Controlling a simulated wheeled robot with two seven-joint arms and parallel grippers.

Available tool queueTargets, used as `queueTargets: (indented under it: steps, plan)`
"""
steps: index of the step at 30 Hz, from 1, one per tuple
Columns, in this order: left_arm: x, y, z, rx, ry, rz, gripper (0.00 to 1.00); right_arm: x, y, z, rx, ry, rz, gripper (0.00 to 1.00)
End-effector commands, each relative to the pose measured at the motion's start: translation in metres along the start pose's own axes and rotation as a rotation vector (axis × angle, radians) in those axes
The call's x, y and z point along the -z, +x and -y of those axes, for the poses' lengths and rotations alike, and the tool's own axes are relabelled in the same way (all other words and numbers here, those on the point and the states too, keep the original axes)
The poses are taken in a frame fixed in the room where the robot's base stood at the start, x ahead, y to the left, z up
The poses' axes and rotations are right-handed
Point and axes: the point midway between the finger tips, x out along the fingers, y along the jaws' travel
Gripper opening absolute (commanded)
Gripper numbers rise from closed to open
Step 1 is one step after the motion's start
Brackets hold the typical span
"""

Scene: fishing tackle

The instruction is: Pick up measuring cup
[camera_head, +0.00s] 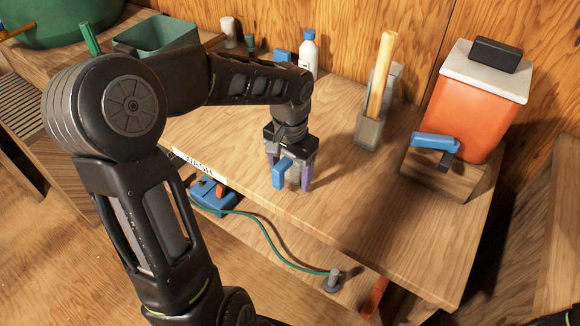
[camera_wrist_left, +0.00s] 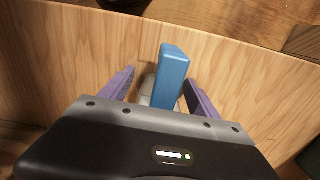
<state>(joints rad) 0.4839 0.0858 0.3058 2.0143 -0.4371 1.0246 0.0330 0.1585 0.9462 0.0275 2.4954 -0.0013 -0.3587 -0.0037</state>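The measuring cup, with a blue block-like handle (camera_head: 282,173) and a small grey body, stands on the wooden table near its front edge. In the left wrist view the blue handle (camera_wrist_left: 172,75) rises between the fingers, and a little of the grey body (camera_wrist_left: 147,92) shows beside it. My left gripper (camera_head: 291,176) points down over the cup, its purple fingers on either side. In the wrist view the fingers (camera_wrist_left: 160,82) are apart, with gaps beside the handle; their contact with the body is hidden. My right gripper is out of view.
An orange cooler (camera_head: 462,118) with a white lid stands at the right, a blue-handled item (camera_head: 435,142) in front. A grey holder (camera_head: 369,131) with a wooden stick and a white bottle (camera_head: 308,52) stand farther back. A green hose (camera_head: 262,226) runs below the front edge.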

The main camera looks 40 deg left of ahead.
Motion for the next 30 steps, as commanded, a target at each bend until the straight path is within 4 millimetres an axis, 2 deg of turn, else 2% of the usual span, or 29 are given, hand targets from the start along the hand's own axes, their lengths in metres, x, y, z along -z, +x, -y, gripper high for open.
queueTargets:
  steps: [2, 25, 30]
  plan:
    - [0.0, -0.0001, 0.0, 0.0, 0.0, 0.0, 0.64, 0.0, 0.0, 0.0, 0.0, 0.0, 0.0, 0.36]
    - [0.0, 0.0, 0.0001, 0.0, 0.0, 0.0, 0.01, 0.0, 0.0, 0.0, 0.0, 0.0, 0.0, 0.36]
    - [0.0001, -0.0003, 0.0001, 0.0, 0.0, 0.0, 0.0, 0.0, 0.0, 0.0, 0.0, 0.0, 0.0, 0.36]
